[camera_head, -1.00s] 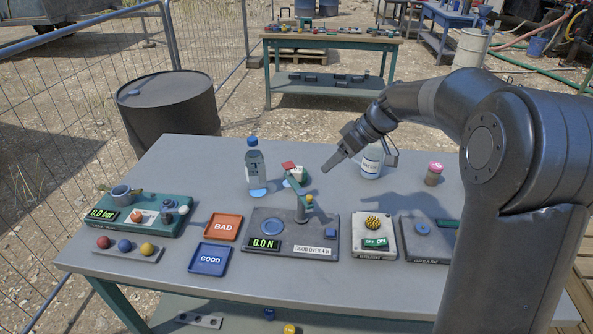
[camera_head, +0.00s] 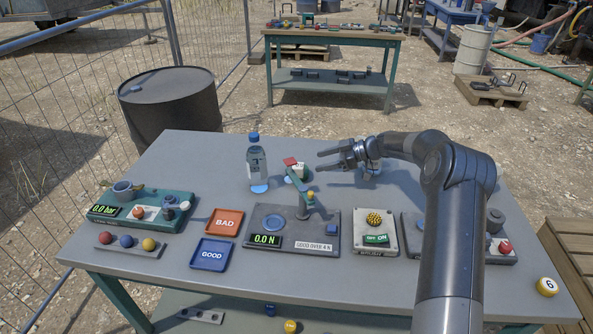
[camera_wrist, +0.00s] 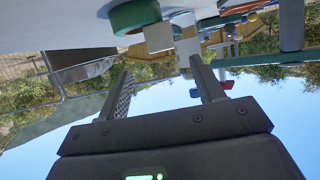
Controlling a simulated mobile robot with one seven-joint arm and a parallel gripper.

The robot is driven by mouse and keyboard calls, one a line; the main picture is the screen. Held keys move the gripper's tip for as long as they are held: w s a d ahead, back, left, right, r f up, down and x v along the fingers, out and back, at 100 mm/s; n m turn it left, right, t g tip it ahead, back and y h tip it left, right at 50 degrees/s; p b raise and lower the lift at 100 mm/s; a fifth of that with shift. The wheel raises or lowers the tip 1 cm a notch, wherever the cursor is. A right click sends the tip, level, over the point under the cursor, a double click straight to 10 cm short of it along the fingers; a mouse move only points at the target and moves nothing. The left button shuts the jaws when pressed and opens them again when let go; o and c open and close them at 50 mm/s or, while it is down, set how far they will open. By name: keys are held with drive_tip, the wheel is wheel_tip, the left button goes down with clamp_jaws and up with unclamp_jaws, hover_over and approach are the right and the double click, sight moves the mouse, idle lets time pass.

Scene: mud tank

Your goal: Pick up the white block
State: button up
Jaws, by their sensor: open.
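The white block (camera_head: 301,171) is a small pale shape on the table, behind the green arm of the force tester and next to a red piece (camera_head: 290,161). It is partly hidden. My gripper (camera_head: 320,160) is open and points left, just right of the block and apparently above table height. In the wrist view, which looks upside down, the two fingers of my gripper (camera_wrist: 162,88) are spread with nothing between their tips. Pale blocky shapes show beyond them at the top; I cannot tell which is the white block.
A water bottle (camera_head: 256,165) stands left of the block. The BAD tray (camera_head: 224,223) and GOOD tray (camera_head: 211,254) are empty. A brush unit (camera_head: 374,235) sits to the right.

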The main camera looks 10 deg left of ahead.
sight(303, 165)
drive_tip(key=x, duration=1)
drive_tip(key=shift+s+f, duration=0.1)
drive_tip(key=c, duration=1.1)
drive_tip(key=shift+c, duration=0.2)
